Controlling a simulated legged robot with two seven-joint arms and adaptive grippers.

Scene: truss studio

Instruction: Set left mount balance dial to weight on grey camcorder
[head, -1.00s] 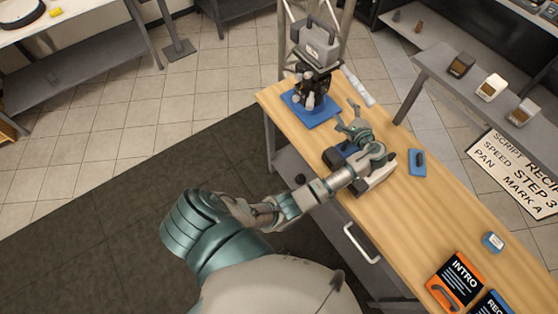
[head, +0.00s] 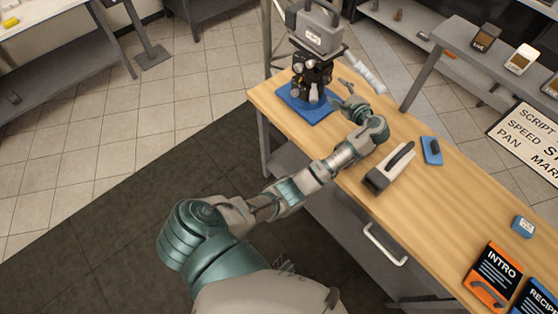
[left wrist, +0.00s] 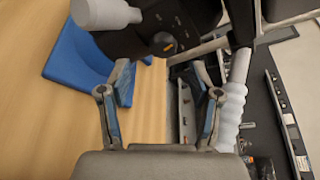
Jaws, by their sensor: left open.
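The grey camcorder (head: 318,32) sits on top of a black mount (head: 312,72), which stands on a blue base (head: 304,108) at the far end of the wooden bench. A small white label is on the camcorder, too small to read. In the left wrist view the black mount fills the top, with a round dial (left wrist: 163,43) bearing an orange mark and a pale knob (left wrist: 105,12) at its left. My left gripper (head: 350,95) is open and empty, just right of the mount and apart from it. Its two fingers (left wrist: 160,78) point toward the dial side. The dial's setting is unreadable.
A grey-and-white device (head: 389,168) and a small blue pad (head: 431,150) lie nearer on the bench. INTRO card (head: 492,275) is at the front right. A shelf (head: 470,62) runs behind.

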